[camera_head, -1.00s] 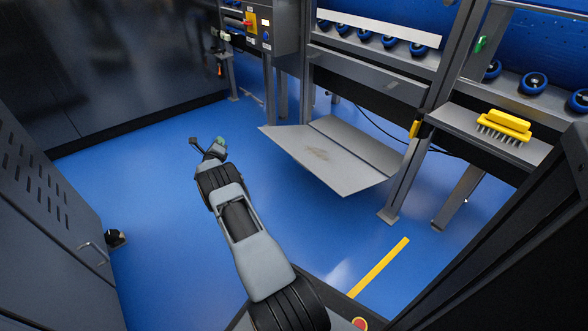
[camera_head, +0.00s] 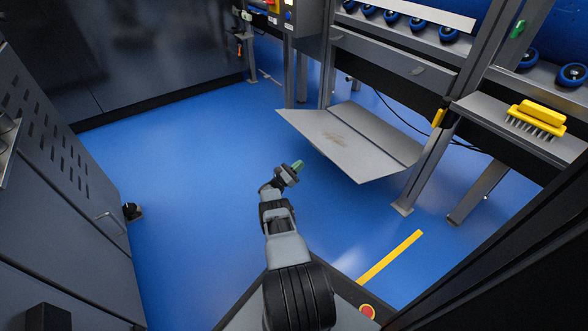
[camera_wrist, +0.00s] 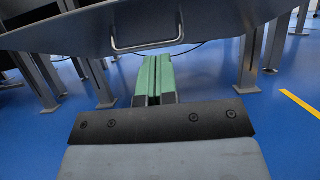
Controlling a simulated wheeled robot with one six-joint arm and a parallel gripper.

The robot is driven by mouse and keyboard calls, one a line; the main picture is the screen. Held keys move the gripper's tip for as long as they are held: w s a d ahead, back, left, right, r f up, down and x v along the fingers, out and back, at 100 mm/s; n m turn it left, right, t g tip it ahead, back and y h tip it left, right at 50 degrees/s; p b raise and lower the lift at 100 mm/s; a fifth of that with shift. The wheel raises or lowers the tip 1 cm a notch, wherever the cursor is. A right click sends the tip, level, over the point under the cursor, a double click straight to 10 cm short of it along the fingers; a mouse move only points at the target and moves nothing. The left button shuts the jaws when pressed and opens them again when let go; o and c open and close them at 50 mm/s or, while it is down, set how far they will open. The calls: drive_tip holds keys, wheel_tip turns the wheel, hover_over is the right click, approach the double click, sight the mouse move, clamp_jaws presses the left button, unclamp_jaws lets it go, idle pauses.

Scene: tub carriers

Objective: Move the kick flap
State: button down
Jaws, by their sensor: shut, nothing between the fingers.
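The kick flap (camera_head: 340,140) is a grey metal panel with a scuffed patch, hanging out at a slant below the roller conveyor in the head view. Its near edge juts out over the blue floor. In the wrist view, the flap (camera_wrist: 220,22) fills the top, with a wire handle (camera_wrist: 147,47) on the face toward me. My gripper (camera_head: 297,166) has green fingers and is just left of the flap's near edge. The fingers (camera_wrist: 153,62) are shut and empty, with their tips close to the handle; I cannot tell whether they touch it.
A conveyor post (camera_head: 425,170) stands right of the flap. A yellow brush (camera_head: 536,118) lies on a side shelf. A dark grey cabinet (camera_head: 60,190) stands at left. Open blue floor (camera_head: 190,150) lies between them, and a yellow line (camera_head: 390,257) marks the floor near my base.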

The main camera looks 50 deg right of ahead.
drive_tip(key=s+d+r+p, duration=0.1)
drive_tip(key=d+r, duration=0.4)
drive_tip(key=r, duration=0.1)
drive_tip(key=shift+s+d, duration=0.25)
drive_tip(key=shift+s, duration=0.15)
drive_tip(key=r+p, duration=0.1)
drive_tip(key=p, duration=0.1)
drive_tip(key=d+r+y+p, duration=0.1)
drive_tip(key=p, duration=0.1)
drive_tip(key=shift+s+r+y, duration=0.15)
drive_tip(key=shift+r+y, duration=0.1)
drive_tip(key=shift+y, duration=0.05)
drive_tip(key=shift+a+f, duration=0.1)
drive_tip(key=shift+f, duration=0.05)
